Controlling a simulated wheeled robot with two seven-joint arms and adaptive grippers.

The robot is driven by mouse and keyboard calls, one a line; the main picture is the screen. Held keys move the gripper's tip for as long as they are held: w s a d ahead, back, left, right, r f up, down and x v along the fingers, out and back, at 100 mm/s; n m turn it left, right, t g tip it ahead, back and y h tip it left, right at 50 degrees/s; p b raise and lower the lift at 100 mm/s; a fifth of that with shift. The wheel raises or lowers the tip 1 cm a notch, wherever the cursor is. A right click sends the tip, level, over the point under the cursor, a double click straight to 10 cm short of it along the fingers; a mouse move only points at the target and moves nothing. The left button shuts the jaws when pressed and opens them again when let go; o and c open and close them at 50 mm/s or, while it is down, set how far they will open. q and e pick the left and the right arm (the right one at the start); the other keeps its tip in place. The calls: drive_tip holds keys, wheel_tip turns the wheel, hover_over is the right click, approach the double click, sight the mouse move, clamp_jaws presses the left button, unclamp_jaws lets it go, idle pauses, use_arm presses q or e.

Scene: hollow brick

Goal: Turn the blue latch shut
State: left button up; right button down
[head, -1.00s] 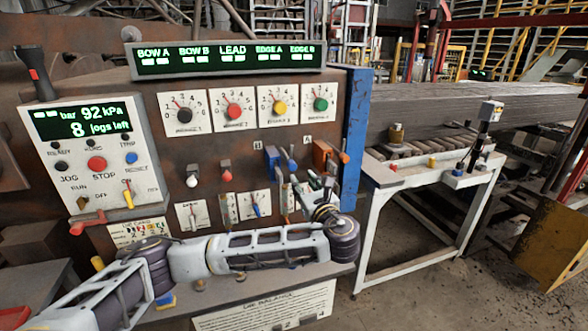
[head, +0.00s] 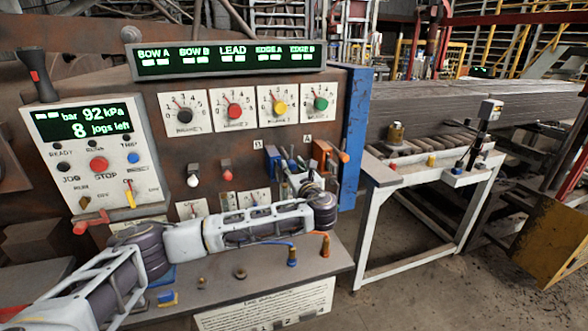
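The blue latch (head: 271,162) is on the rusty panel under the label B, right of the red and white knobs. Its handle is partly hidden by my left gripper. The orange latch (head: 323,154) is beside it on the right, under the label A. My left gripper (head: 293,172) is right at the blue latch, with its fingers small and overlapping the blue parts. I cannot tell whether it touches the latch or how far its fingers are apart. My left arm crosses the front of the panel from the lower left. My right gripper is not in view.
A blue upright post (head: 356,135) stands close right of the latches. Below my arm is a grey ledge (head: 215,291) with blue and orange plugs (head: 291,256) on it. Dials (head: 234,109) sit above. A white-framed table (head: 371,235) stands to the right.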

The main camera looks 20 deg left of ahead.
use_arm(q)
drive_tip(key=c, duration=0.8)
drive_tip(key=shift+o, duration=0.2)
